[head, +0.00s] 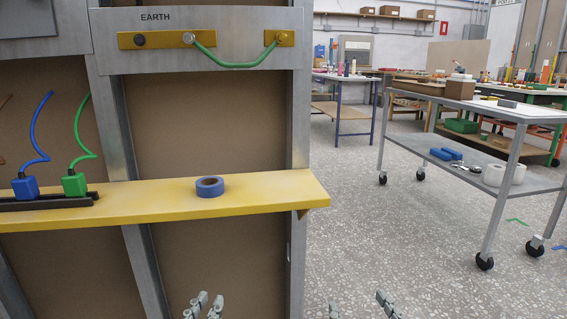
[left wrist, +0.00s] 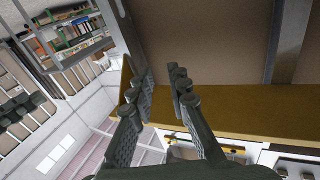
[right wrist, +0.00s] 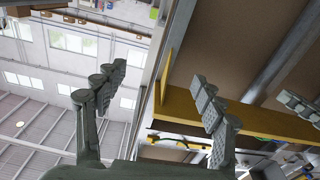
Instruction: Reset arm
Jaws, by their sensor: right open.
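My left gripper (head: 205,304) shows only its fingertips at the bottom edge of the head view, below the yellow shelf. In the left wrist view (left wrist: 161,82) its fingers stand apart with a narrow gap and nothing between them. My right gripper (head: 360,307) shows its fingertips at the bottom edge, right of the shelf end. In the right wrist view (right wrist: 155,88) its fingers are spread wide and empty. Both grippers are apart from the things on the shelf. Most of both arms is out of view.
The yellow shelf (head: 270,194) juts from the wall panel and holds a blue tape roll (head: 210,187), a blue plug (head: 25,188) and a green plug (head: 74,185). A green cable (head: 235,66) hangs above. A wheeled cart (head: 480,109) stands right; open floor (head: 390,235) lies before it.

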